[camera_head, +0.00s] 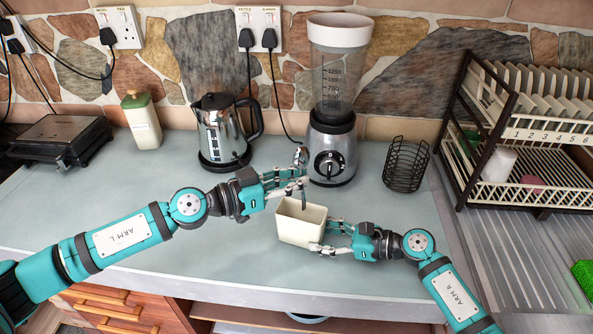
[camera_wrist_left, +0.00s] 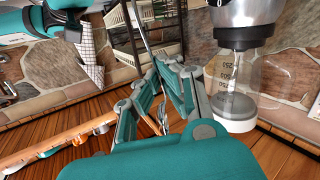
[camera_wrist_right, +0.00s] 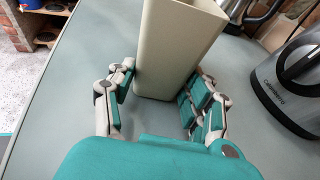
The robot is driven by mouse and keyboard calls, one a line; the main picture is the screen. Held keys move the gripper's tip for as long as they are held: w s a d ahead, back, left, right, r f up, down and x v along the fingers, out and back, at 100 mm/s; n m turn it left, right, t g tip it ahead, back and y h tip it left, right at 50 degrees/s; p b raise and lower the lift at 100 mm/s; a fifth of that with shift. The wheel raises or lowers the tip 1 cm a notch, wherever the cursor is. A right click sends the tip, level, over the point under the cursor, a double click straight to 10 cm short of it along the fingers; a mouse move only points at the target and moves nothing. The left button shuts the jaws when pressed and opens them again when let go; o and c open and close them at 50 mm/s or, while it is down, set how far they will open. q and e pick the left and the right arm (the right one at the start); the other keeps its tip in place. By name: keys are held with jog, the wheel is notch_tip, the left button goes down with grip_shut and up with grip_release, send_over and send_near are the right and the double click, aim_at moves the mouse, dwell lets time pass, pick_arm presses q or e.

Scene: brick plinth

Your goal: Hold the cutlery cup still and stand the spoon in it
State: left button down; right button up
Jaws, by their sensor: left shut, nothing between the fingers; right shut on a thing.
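The cream cutlery cup (camera_head: 300,228) stands upright on the worktop and fills the top middle of the right wrist view (camera_wrist_right: 175,50). My right gripper (camera_head: 326,238) is shut on it, with fingers on both sides of its wall. The metal spoon (camera_head: 301,157) is upright at my left fingertips, bowl up, with its handle reaching down toward the cup's mouth. In the left wrist view the thin handle (camera_wrist_left: 146,42) runs up past the fingers. My left gripper (camera_head: 292,182) is shut above the cup.
A blender (camera_head: 332,150) and a steel kettle (camera_head: 222,140) stand behind the cup. A bottle (camera_head: 141,122) and a black grill (camera_head: 62,140) are at the left. The front worktop is clear.

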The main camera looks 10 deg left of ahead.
pick_arm(q)
jog(key=shift+f, duration=3.2)
jog(key=c, duration=1.4)
grip_release()
jog(key=v, duration=1.2)
